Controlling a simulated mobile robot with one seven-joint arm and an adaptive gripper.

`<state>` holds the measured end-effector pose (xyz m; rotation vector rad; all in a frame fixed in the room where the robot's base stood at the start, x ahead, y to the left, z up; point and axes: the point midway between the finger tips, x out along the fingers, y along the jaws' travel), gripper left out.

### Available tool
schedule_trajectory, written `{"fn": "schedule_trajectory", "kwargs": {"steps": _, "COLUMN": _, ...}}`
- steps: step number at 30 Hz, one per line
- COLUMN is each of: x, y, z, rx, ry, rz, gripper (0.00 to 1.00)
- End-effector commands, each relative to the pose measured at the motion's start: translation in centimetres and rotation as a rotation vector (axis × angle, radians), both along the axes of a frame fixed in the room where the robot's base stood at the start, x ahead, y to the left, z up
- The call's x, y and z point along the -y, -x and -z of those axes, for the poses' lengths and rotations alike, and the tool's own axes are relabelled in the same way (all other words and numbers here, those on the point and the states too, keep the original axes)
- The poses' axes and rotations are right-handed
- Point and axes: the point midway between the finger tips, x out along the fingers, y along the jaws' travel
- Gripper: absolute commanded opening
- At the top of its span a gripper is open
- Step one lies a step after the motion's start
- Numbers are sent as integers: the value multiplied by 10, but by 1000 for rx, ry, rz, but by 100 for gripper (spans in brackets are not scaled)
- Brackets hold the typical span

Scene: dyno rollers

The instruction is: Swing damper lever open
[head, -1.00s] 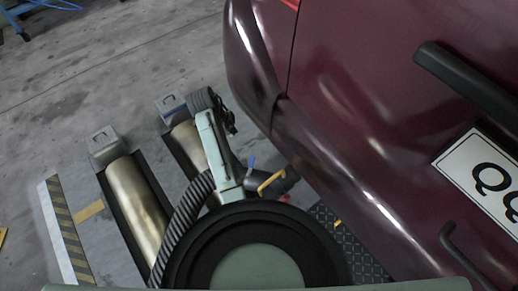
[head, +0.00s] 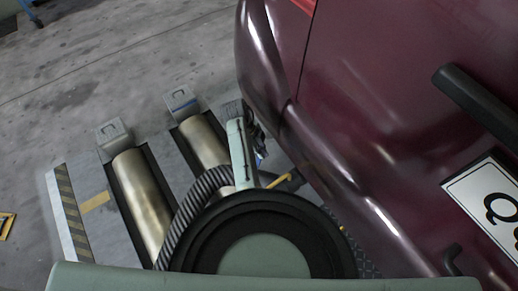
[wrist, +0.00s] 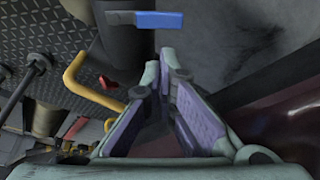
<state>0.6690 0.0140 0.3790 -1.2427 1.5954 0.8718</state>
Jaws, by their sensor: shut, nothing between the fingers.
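A flat blue lever (wrist: 158,20) sticks out sideways from a dark upright pipe (wrist: 125,45) at the top of the wrist view. A small blue part (head: 259,162) shows beside my arm in the head view, mostly hidden. My gripper (wrist: 155,75) is shut and empty, with purple pads. Its fingertips point toward the lever and appear below it in the picture, with a visible gap. The gripper itself is hidden behind my arm in the head view.
A bent yellow handle (wrist: 75,75) and a small red part (wrist: 108,82) are left of my fingers. The maroon vehicle (head: 370,130) stands close on the right. Metal rollers (head: 143,195) lie at the left. Open floor (head: 110,60) is beyond them.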

Motion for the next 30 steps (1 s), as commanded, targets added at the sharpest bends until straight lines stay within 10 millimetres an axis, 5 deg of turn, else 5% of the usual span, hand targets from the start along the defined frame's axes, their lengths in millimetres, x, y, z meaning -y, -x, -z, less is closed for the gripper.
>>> {"fn": "schedule_trajectory", "kwargs": {"steps": 10, "x": 16, "y": 4, "z": 46, "rx": -1, "ry": 0, "rz": 0, "gripper": 0}}
{"fn": "schedule_trajectory", "kwargs": {"steps": 30, "x": 16, "y": 3, "z": 50, "rx": -3, "ry": -1, "rz": -35, "gripper": 0}}
